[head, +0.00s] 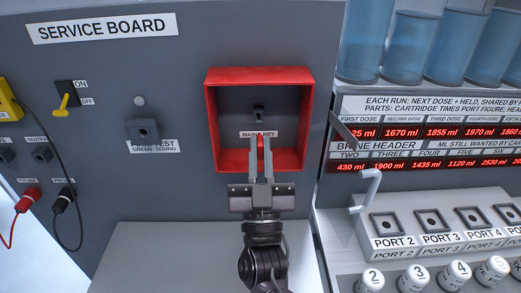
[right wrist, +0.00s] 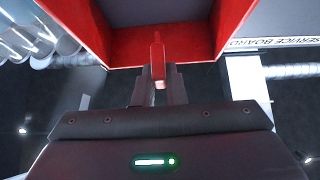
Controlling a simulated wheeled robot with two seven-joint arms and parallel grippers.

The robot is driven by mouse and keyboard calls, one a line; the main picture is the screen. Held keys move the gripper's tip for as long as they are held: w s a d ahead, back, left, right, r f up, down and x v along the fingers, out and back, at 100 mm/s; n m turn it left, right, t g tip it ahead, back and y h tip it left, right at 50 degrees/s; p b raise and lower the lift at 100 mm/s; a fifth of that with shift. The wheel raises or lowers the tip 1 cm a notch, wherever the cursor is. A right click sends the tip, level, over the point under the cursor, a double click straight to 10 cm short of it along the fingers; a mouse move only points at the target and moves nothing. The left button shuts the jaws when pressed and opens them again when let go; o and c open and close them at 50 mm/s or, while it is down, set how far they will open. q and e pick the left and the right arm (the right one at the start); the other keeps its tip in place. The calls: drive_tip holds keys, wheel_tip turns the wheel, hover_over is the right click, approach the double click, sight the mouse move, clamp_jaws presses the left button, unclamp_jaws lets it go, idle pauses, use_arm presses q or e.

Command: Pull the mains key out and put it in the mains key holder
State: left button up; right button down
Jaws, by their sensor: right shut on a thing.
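The red mains key (head: 261,143) is between the fingers of my right gripper (head: 261,168), which is shut on it. The key also shows in the right wrist view (right wrist: 157,50), standing out past the fingertips (right wrist: 158,88). The gripper is at the lower opening of a red box frame (head: 212,125) on the grey service board. Inside, a small dark keyhole fitting (head: 259,114) shows above the MAINS KEY label (head: 258,134). The key appears below this fitting and apart from it. I cannot identify a separate key holder. My left gripper is out of view.
The red frame's side walls stand close around the gripper. Left are a dark socket block (head: 143,131), a yellow switch (head: 65,100) and plugged leads (head: 60,200). Right are a white bent handle (head: 368,188) and the port panel (head: 410,245). A pale surface (head: 165,255) lies below.

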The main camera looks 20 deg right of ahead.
sight(260, 142)
drive_tip(key=w, duration=0.1)
drive_tip(key=w+d, duration=0.1)
drive_tip(key=w, duration=0.1)
drive_tip(key=shift+w, duration=0.15)
drive_tip(key=shift+w+d, duration=0.25)
drive_tip(key=shift+w, duration=0.75)
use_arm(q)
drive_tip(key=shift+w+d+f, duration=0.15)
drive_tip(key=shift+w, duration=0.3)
use_arm(e)
drive_tip(key=shift+w, duration=0.15)
use_arm(q)
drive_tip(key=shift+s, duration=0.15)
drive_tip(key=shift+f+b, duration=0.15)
drive_tip(key=shift+b, duration=0.15)
use_arm(e)
drive_tip(key=shift+w+d, duration=0.25)
drive_tip(key=shift+w, duration=0.45)
drive_tip(key=shift+w+d, duration=0.2)
drive_tip(key=shift+w, duration=0.5)
drive_tip(key=c, duration=0.9)
unclamp_jaws()
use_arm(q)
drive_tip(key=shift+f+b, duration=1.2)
use_arm(e)
drive_tip(key=shift+v, duration=3)
